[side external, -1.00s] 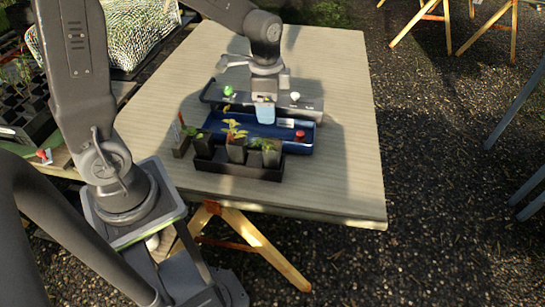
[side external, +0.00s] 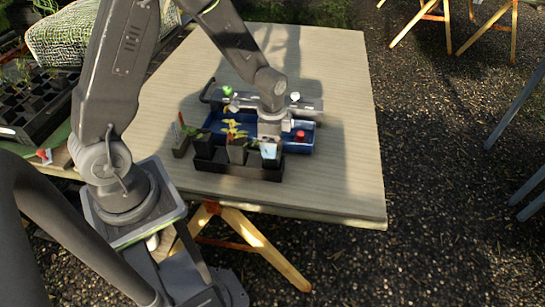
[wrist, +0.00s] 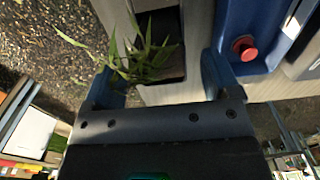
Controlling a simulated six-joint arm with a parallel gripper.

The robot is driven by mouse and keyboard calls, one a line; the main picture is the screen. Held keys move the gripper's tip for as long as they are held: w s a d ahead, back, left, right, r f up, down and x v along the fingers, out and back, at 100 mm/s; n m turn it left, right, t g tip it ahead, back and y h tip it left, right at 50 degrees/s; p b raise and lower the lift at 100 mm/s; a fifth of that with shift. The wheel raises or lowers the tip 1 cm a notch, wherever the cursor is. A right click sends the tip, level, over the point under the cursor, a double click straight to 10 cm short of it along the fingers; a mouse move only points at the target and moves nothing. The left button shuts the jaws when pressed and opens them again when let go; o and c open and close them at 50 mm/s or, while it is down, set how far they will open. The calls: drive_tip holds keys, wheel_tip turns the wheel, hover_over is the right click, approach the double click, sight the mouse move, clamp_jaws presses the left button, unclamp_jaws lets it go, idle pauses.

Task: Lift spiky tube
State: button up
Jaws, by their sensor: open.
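The spiky tube, a dark pot with narrow, pointed green leaves (wrist: 148,54), shows in the wrist view between the spread fingers of my gripper (wrist: 163,84). Its leaves reach close to the left finger; I cannot tell whether they touch. In the side view my gripper (side external: 270,152) is low over the right end of the black tray (side external: 228,168) and hides most of this tube. The gripper is open, one finger on each side of the plant.
Other dark tubes with seedlings, one yellowish (side external: 235,132), stand left of my gripper in the same tray. The right side of the wooden table (side external: 345,150) is clear.

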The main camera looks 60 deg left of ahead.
wheel_tip(320, 180, down, 3)
drive_tip(key=shift+w+f, duration=0.1)
drive_tip(key=shift+c, duration=0.2)
drive_tip(key=c, duration=1)
